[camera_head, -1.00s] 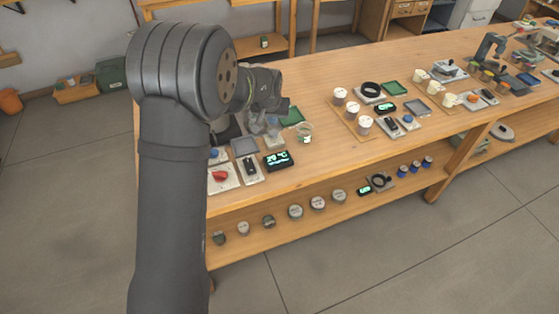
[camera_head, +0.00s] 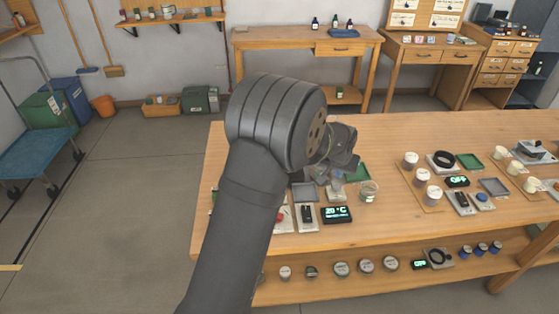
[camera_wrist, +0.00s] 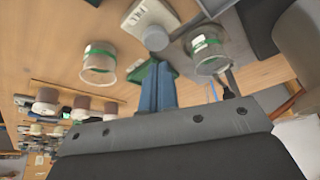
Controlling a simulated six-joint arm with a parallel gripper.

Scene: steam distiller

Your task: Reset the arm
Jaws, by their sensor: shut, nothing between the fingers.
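My arm reaches over the near workbench (camera_head: 400,232) in the head view, its large grey joint in front of my gripper (camera_head: 340,160), which is partly hidden there. In the wrist view the blue fingers of my gripper (camera_wrist: 157,85) are together with nothing between them. They point toward a pale device with a grey round knob (camera_wrist: 155,38). A green-banded glass jar (camera_wrist: 98,64) is left of the fingers, and a second banded jar (camera_wrist: 208,52) is on their right. Both appear apart from the fingers.
A temperature display (camera_head: 337,214) and a clear jar (camera_head: 368,191) stand on the bench near my gripper. White-lidded cups (camera_head: 422,177) and a green tray (camera_head: 469,161) are further right. Several round containers (camera_head: 341,268) line the lower shelf.

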